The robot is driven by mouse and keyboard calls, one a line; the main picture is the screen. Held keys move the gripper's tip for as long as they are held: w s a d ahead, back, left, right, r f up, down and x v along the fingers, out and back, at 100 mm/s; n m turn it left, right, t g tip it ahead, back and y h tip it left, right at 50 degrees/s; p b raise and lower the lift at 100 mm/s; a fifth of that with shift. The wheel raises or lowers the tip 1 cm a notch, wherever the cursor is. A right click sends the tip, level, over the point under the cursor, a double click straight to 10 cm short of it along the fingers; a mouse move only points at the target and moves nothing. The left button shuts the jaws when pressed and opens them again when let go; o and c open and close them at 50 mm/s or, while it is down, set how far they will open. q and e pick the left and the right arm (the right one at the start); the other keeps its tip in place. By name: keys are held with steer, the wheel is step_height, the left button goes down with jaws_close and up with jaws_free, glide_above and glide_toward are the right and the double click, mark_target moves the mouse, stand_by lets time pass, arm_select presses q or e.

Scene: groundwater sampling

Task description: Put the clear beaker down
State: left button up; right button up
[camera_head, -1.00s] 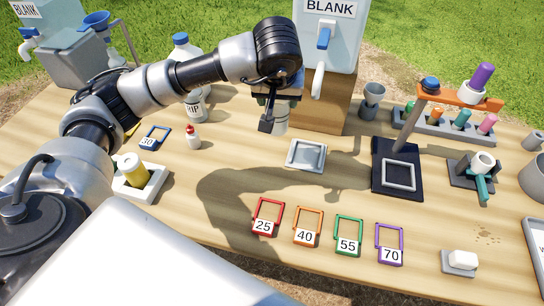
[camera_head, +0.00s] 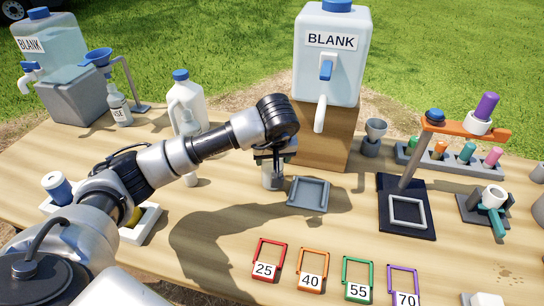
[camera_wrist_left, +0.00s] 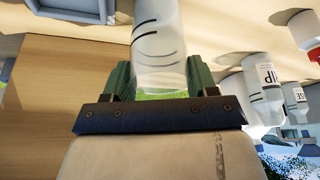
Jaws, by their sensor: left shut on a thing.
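The clear beaker (camera_head: 272,178) hangs upright, or nearly so, below my left gripper (camera_head: 273,158) in the head view, just left of a small grey square tray (camera_head: 309,194). In the left wrist view the beaker (camera_wrist_left: 158,45), with dark graduation marks, sits between the two green-padded fingers, and my left gripper (camera_wrist_left: 158,80) is shut on it. I cannot tell whether its base touches the table. My right gripper is not in view.
The BLANK dispenser (camera_head: 330,60) stands on a wooden block (camera_head: 325,140) behind the tray. White bottles (camera_head: 187,100) stand to the left. Coloured frames 25 (camera_head: 268,260), 40, 55 and 70 lie in front. A dark stand base (camera_head: 405,220) is at right.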

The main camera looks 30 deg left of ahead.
arm_select(q)
steer(key=shift+f, duration=0.25)
steer(key=o, duration=1.1)
steer(key=shift+r, duration=0.1)
